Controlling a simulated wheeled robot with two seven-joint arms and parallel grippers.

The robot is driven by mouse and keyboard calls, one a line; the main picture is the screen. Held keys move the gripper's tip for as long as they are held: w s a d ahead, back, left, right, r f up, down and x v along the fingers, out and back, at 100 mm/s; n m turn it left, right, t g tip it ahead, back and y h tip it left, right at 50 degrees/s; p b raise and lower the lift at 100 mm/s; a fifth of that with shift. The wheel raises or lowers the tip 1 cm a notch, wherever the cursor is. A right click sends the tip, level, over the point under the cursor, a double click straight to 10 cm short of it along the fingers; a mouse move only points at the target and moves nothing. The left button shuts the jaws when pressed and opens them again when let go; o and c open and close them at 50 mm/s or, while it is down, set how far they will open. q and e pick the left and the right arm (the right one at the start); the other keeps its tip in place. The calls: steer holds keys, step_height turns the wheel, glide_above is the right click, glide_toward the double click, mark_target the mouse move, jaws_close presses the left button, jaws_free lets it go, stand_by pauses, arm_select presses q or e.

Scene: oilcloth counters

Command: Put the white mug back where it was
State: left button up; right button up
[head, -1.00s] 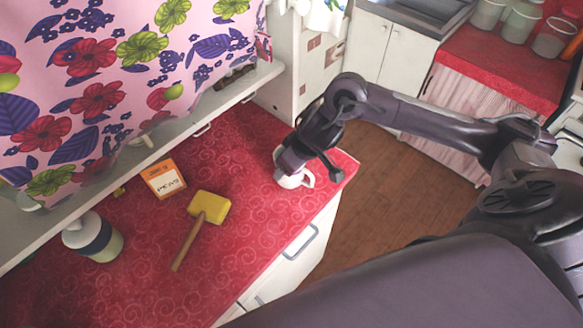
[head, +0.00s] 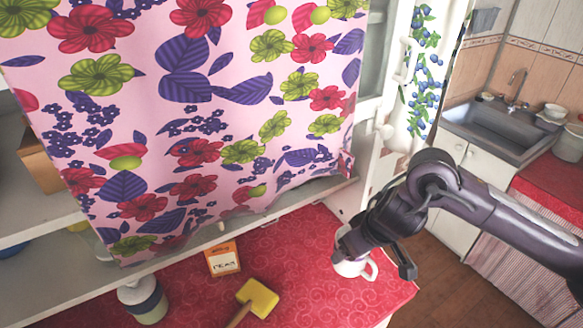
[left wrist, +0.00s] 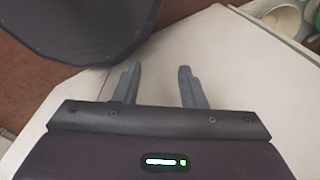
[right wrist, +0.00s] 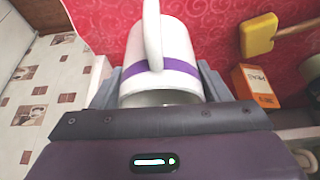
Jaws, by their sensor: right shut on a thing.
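The white mug (head: 352,267) is at the right end of the red counter (head: 300,258) in the head view, its handle pointing right. In the right wrist view the mug (right wrist: 165,65) has a purple band, and its handle faces up in the picture. My right gripper (right wrist: 157,82) is shut on the mug, one finger on each side. I cannot tell whether the mug's base touches the counter. My left gripper (left wrist: 158,85) is open and empty in the left wrist view, over a pale surface; it is outside the head view.
A pink floral curtain (head: 220,90) hangs over the shelves (head: 30,265) behind the counter. An orange box (head: 223,258), a yellow-headed mallet (head: 258,297) and a white-topped jar (head: 142,299) stand or lie left of the mug. Red counter between mallet and mug is clear.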

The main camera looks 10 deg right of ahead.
steer(key=shift+w+a+f+b, duration=0.15)
steer(key=shift+a+b, duration=0.2)
steer(key=shift+b, duration=0.15)
steer(key=a+f+m+b, duration=0.1)
steer(key=b, duration=0.2)
steer(key=a+f+m+h+b, duration=0.1)
steer(key=a+f+m+b, duration=0.1)
steer(key=b, duration=0.2)
steer(key=shift+w+a+f+b, duration=0.1)
steer(key=shift+w+b, duration=0.2)
steer(key=shift+w, duration=0.1)
steer(key=shift+m+h, duration=0.3)
steer(key=shift+m, duration=0.1)
